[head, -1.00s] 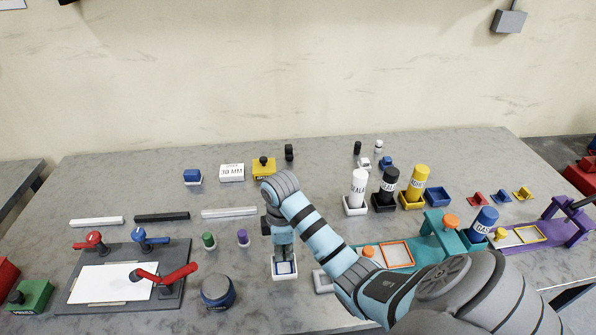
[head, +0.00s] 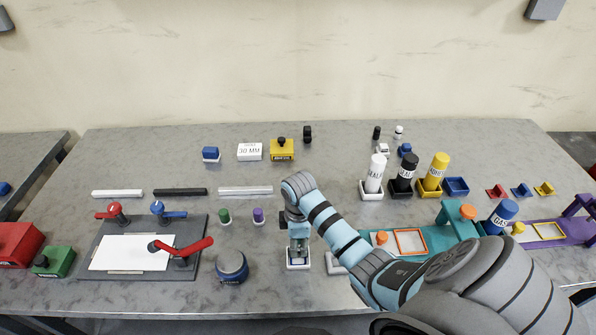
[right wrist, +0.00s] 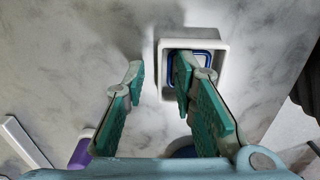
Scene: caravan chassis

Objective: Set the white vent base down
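The white vent base is a small square white tray with a blue inside (head: 291,267), at the front middle of the table in the head view. It also shows at the top of the right wrist view (right wrist: 223,85), looking flat on the grey surface. My right gripper (head: 298,249) is over it, pointing down. In the right wrist view the fingers (right wrist: 158,73) are apart. One finger is over the blue inside and hides part of it. The other is left of the tray, with a gap to its wall. My left gripper is not in view.
A pale grey square piece (head: 335,263) stands close right of the base. A round blue-grey jar (head: 232,267) and a purple-capped piece (head: 258,215) are to the left. A teal fixture (head: 440,240) is on the right.

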